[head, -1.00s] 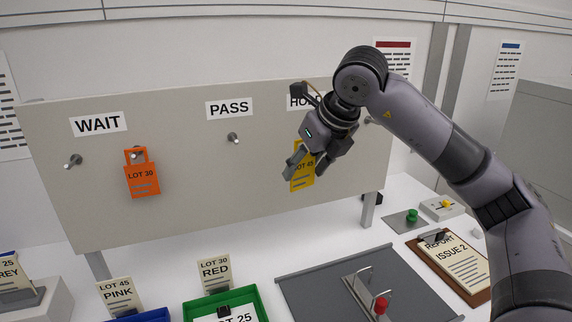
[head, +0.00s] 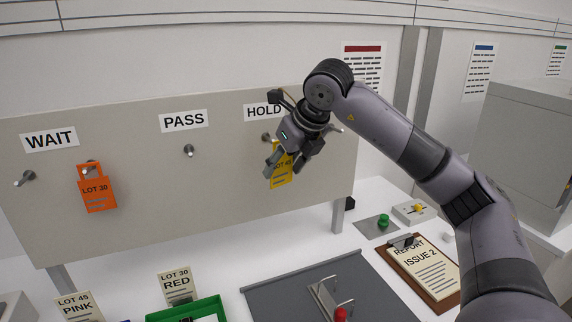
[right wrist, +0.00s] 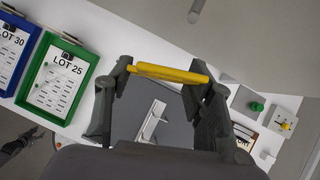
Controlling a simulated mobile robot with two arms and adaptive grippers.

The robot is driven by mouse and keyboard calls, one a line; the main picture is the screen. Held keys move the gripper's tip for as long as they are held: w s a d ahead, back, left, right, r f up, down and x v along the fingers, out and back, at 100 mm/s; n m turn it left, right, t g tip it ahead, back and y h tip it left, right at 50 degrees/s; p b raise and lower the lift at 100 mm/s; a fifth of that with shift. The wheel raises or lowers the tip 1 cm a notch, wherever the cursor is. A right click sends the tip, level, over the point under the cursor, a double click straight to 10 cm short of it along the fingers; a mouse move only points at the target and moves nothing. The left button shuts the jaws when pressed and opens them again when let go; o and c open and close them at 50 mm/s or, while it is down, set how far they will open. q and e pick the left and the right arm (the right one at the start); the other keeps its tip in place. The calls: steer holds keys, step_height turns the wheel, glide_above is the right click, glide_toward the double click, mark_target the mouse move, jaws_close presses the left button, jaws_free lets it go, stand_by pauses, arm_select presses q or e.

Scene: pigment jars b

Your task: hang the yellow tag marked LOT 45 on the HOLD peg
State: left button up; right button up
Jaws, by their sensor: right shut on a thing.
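The yellow tag marked LOT 45 (head: 281,178) is between the fingers of my right gripper (head: 284,163), in front of the grey board. The right wrist view shows the tag nearly edge-on as a yellow bar (right wrist: 168,73) between the fingertips. The gripper is shut on it. The HOLD label (head: 262,112) is on the board above and left of the gripper. A peg (head: 267,137) sticks out below the label, just above the gripper and partly hidden by it. The tag looks apart from this peg.
An orange LOT 30 tag (head: 97,190) hangs on a peg near the WAIT label (head: 50,139). The PASS peg (head: 189,150) is bare. Below stand a green tray (head: 208,306), a grey mat (head: 270,294) with a red-knobbed fixture, and a clipboard (head: 450,290).

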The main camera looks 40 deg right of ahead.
arm_select(q)
steer(key=r+p, duration=0.2)
steer(key=shift+s+d+r, duration=0.2)
steer(key=shift+s+r, duration=0.1)
arm_select(e)
steer(key=w+d, duration=0.1)
steer(key=w, duration=0.5)
steer(key=shift+w+d+f, duration=0.25)
steer(key=shift+f, duration=0.2)
arm_select(q)
steer(key=shift+s, duration=0.1)
arm_select(e)
steer(key=shift+f, duration=0.1)
steer(key=o, duration=0.9)
steer(key=shift+w, duration=0.35)
arm_select(q)
steer(key=shift+w, duration=0.2)
arm_select(e)
steer(key=v, duration=1.2)
steer(key=shift+s+f, duration=0.1)
steer(key=shift+f, duration=0.05)
